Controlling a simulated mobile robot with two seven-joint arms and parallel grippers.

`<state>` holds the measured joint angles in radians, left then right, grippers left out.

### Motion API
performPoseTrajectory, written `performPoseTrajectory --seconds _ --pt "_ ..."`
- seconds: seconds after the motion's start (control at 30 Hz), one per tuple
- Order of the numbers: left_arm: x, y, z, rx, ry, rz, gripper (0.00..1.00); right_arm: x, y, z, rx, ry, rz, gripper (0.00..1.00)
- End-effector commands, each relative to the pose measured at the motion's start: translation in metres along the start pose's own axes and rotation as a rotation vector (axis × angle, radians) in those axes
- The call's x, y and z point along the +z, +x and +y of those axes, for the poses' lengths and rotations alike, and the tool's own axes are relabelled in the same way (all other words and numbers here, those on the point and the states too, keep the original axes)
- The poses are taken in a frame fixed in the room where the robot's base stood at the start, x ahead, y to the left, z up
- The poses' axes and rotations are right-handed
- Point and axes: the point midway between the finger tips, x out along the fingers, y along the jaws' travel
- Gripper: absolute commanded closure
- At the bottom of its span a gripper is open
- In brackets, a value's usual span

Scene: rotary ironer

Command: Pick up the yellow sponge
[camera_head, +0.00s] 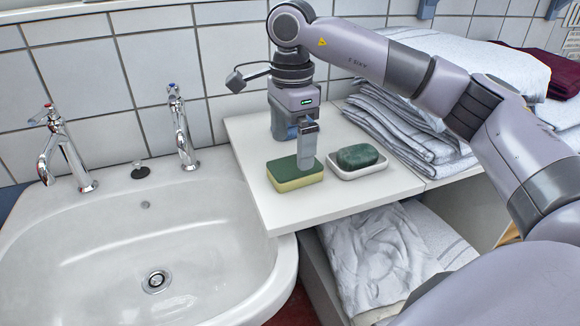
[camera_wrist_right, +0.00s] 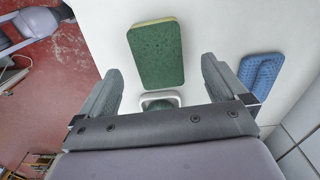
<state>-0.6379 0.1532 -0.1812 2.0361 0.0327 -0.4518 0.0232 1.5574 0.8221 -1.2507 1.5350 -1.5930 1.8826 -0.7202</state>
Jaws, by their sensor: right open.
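The yellow sponge (camera_head: 290,184) has a green top and lies flat on the white shelf (camera_head: 270,212) beside the sink. My right gripper (camera_head: 307,160) points down over it, with a fingertip overlapping the sponge's far right part in the head view. I cannot tell there whether they touch. In the right wrist view the sponge (camera_wrist_right: 156,54) shows its green face, centred between and beyond the spread fingers of the right gripper (camera_wrist_right: 160,68). That gripper is open with nothing held. My left gripper is not in view.
A white dish (camera_head: 375,169) with a dark green soap (camera_head: 357,155) stands right of the sponge. A blue object (camera_wrist_right: 262,73) lies on the shelf in the wrist view. The sink (camera_head: 100,240) is left; folded towels (camera_head: 405,125) are right. The shelf's front is clear.

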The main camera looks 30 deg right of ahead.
Motion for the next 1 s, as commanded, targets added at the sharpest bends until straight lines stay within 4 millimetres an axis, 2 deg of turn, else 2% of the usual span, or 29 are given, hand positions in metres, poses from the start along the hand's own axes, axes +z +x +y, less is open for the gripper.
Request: performPoseTrajectory --seconds 0.1,0.33,0.63,0.67,0.8,1.0 --pt "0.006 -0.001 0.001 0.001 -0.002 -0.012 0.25 0.000 0.016 0.001 0.001 0.000 0.000 0.01" --pt "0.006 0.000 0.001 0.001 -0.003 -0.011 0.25 0.000 0.049 0.002 0.002 0.001 -0.001 0.01" --pt "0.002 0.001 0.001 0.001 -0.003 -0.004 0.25 0.000 0.054 0.002 -0.001 0.000 -0.002 0.01" --pt "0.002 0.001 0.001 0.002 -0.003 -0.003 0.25 0.000 0.054 0.002 -0.001 0.000 -0.002 0.08" --pt "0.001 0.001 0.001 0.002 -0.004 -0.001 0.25 0.000 0.054 0.002 -0.001 0.000 -0.002 0.53" --pt "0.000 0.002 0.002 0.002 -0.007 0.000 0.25 0.000 0.054 0.002 -0.001 0.000 -0.002 0.55"
